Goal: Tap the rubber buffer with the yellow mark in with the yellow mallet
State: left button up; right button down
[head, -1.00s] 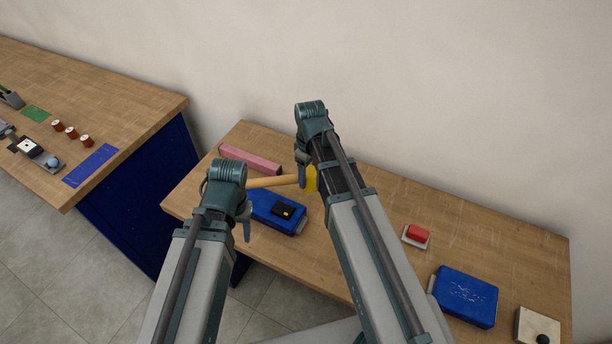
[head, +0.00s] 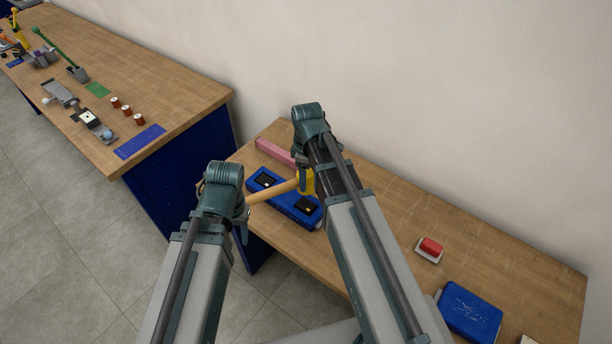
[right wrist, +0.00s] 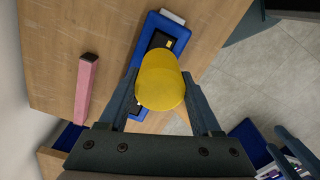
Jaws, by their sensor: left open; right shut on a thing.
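The mallet has a yellow head (head: 306,182) and a wooden handle (head: 273,191) pointing left. My right gripper (right wrist: 160,82) is shut on the mallet, whose yellow head fills the space between the fingers in the right wrist view. My left gripper (head: 243,215) is open beside the handle's far end; its fingers are partly hidden. A blue block (head: 263,186) lies beneath the mallet, with two black pads set in it. The pad at its right (head: 308,205) shows a small pale or yellow mark. The mallet partly covers the block, and I cannot tell how deep the pads sit.
A pink bar (head: 275,152) lies behind the block. A red button on a pale base (head: 430,247) and a blue case (head: 470,311) are at the right of the table. A second wooden bench (head: 170,100) with reels and tools stands at the left, across a gap.

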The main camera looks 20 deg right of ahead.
jog(key=shift+f+b, duration=2.45)
jog(key=shift+f, duration=0.1)
notch_tip(320, 180, down, 4)
jog(key=b, duration=0.4)
jog(key=shift+r+p, duration=1.2)
notch_tip(320, 180, up, 5)
jog(key=p, duration=0.5)
jog(key=shift+r, duration=0.1)
